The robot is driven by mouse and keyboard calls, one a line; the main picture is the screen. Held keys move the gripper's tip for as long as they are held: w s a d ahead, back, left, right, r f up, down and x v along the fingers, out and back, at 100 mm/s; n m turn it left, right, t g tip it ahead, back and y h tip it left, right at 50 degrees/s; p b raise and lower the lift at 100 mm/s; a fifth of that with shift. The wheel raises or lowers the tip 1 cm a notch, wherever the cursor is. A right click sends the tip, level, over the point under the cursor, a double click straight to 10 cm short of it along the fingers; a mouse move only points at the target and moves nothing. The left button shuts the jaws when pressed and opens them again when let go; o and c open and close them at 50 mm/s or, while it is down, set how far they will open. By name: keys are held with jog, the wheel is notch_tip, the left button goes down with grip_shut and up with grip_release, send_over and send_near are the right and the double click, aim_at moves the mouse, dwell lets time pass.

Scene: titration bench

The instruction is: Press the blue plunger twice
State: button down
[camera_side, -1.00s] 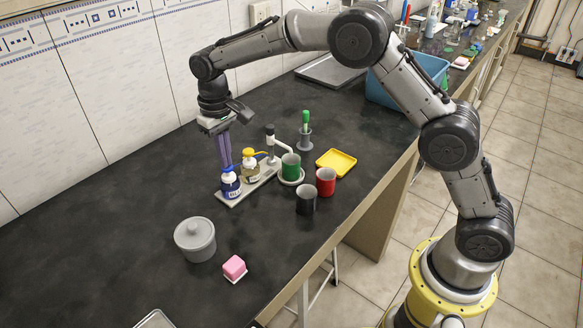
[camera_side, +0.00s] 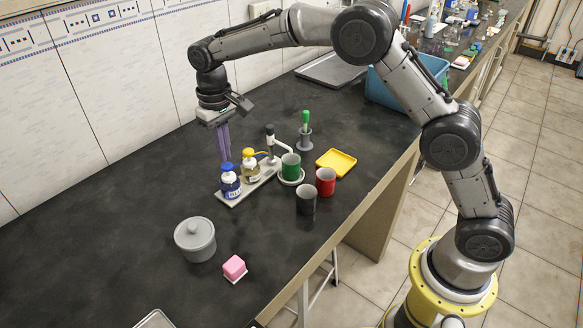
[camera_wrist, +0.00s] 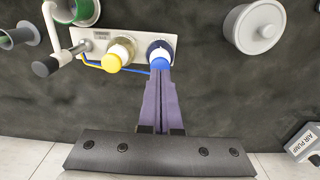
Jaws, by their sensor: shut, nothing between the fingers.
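The blue plunger (camera_side: 227,167) tops a dark blue bottle (camera_side: 231,186) at the near end of a pale rack. In the wrist view the blue plunger (camera_wrist: 160,57) shows at the ends of my fingers. My gripper (camera_side: 226,160) points down with its long purple fingers shut and empty. Its tips are directly at the top of the blue plunger; I cannot tell whether they touch. In the wrist view my gripper (camera_wrist: 160,73) partly covers the plunger's near edge.
A yellow-topped bottle (camera_side: 250,163) stands beside the blue one on the rack. A dispensing stand with a green cup (camera_side: 291,166), a red cup (camera_side: 326,182) and a black cup (camera_side: 306,200) are to the right. A grey lidded pot (camera_side: 195,240) stands in front.

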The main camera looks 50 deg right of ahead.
jog(key=shift+f, duration=0.2)
jog(key=shift+f, duration=1.3)
jog(key=shift+r, duration=1.55)
jog(key=shift+r, duration=3)
